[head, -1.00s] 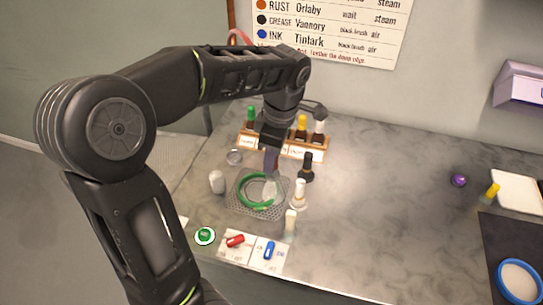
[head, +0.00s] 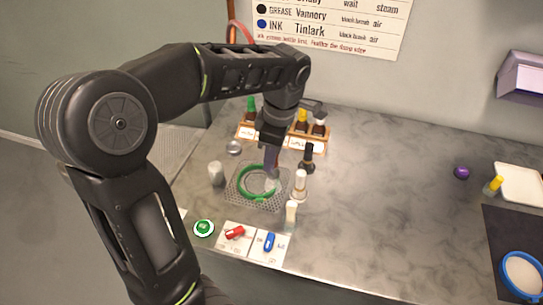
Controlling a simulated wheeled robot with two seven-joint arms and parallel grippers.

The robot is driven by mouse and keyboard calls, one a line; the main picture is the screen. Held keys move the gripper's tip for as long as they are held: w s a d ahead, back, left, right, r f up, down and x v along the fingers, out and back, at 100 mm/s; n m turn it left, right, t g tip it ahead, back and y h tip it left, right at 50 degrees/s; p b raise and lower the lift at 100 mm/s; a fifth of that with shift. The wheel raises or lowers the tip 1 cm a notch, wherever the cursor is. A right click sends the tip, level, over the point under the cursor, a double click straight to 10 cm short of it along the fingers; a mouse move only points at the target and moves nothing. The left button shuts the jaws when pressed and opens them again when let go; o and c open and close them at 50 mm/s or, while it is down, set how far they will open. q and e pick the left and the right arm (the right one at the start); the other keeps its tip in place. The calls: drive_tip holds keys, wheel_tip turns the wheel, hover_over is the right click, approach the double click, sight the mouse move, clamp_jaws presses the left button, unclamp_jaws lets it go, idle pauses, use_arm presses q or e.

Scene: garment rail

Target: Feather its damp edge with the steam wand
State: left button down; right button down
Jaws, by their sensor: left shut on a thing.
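A green hoop (head: 243,191) lies on a perforated grey plate (head: 236,203) on the grey counter. My left gripper (head: 270,147) points down above the hoop's right side, shut on a slim purple-grey tool (head: 271,160). The tool's lower end reaches a whitish patch (head: 271,185) at the hoop's right inner edge; I cannot tell if it touches. Whether this tool is the steam wand is too small to tell. Any damp edge inside the hoop is not distinguishable. My right gripper is out of view.
Close right of the hoop stand a black bottle (head: 307,158), a white bottle (head: 299,185) and a pale one (head: 291,212). A bottle rack (head: 312,144) is behind. A green button (head: 204,228), red switch (head: 235,233) and blue switch (head: 269,241) are in front. The right counter has free room.

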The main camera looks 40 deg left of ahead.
use_arm(q)
drive_tip(key=shift+w+a, duration=0.1)
drive_tip(key=shift+w+a+p, duration=0.3)
drive_tip(key=shift+w+a, duration=0.35)
drive_tip(key=shift+w, duration=0.25)
drive_tip(key=shift+a, duration=0.1)
drive_tip(key=shift+w+a, duration=0.2)
drive_tip(key=shift+a, duration=0.35)
drive_tip(key=shift+w+a, duration=0.15)
drive_tip(key=shift+a, duration=0.4)
drive_tip(key=shift+a, duration=0.1)
drive_tip(key=shift+s+a, duration=0.2)
drive_tip(key=shift+a, duration=0.35)
drive_tip(key=shift+s+a, duration=0.2)
drive_tip(key=shift+a, duration=0.3)
drive_tip(key=shift+s, duration=0.1)
drive_tip(key=shift+s+a, duration=0.7)
drive_tip(key=shift+s, duration=0.25)
drive_tip(key=shift+s, duration=0.15)
